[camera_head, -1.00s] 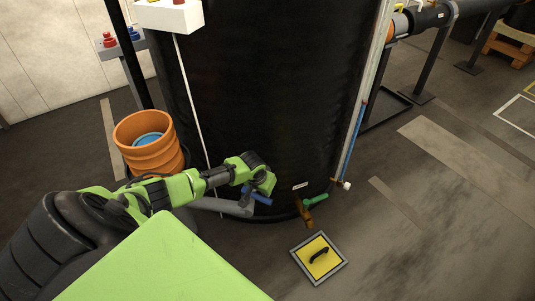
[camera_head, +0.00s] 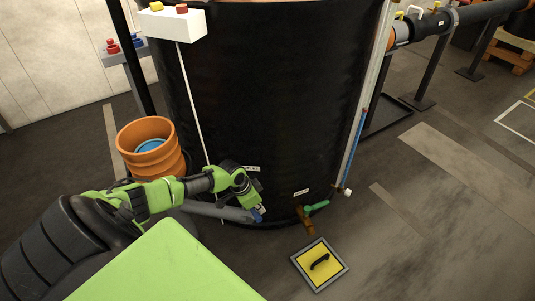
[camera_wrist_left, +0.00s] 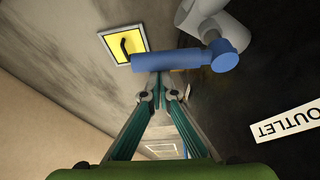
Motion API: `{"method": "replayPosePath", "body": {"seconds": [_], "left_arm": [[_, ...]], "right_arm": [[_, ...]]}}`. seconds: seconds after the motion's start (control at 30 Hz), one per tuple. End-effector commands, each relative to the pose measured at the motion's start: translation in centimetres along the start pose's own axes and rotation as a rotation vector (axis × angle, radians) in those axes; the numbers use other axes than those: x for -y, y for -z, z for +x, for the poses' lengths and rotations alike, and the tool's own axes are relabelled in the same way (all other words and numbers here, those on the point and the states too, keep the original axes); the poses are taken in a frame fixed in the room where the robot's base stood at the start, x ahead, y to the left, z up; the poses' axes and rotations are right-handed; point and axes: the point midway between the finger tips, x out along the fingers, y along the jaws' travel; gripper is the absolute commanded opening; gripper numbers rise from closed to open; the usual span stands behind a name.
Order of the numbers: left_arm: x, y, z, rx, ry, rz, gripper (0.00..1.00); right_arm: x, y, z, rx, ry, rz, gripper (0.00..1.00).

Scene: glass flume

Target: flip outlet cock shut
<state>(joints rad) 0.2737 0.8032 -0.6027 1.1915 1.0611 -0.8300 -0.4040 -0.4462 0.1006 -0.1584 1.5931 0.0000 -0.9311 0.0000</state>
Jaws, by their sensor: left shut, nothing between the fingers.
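The outlet cock has a blue lever (camera_wrist_left: 165,63) with a round blue pivot (camera_wrist_left: 231,57) in the left wrist view. Beside the pivot is the light grey outlet pipe (camera_wrist_left: 222,28). In the head view only a small bit of the blue lever (camera_head: 257,216) shows at the end of the grey pipe (camera_head: 215,210); my gripper hides the rest. My left gripper (camera_wrist_left: 160,83) is shut and empty, its tips right against or just short of the lever's side; I cannot tell if they touch. An OUTLET label (camera_wrist_left: 288,121) is on the black tank. My right gripper is out of view.
The black tank (camera_head: 270,100) stands close behind the gripper. A green-handled cock (camera_head: 317,207) on a brown pipe is to the right. A yellow floor hatch (camera_head: 319,264) lies in front. An orange bucket (camera_head: 150,165) stands left. Floor at right is clear.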

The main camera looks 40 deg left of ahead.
Motion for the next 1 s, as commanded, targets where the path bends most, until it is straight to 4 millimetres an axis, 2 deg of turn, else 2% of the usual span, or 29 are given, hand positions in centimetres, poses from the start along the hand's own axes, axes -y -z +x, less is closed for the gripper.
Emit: {"method": "replayPosePath", "body": {"seconds": [0.2,0.3,0.6,1.0], "left_arm": [[-0.1,-1.7,-0.5,0.003,-0.068,0.188,0.00],[-0.2,-2.4,-0.8,0.003,-0.069,0.192,0.00],[0.0,-3.8,-1.4,0.004,-0.069,0.190,0.00],[0.4,-4.7,-1.6,0.006,-0.067,0.189,0.00]], "right_arm": [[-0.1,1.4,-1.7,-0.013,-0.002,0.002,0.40],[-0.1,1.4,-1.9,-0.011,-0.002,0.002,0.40],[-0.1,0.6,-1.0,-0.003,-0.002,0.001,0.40],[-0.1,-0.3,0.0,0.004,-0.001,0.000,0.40]]}}
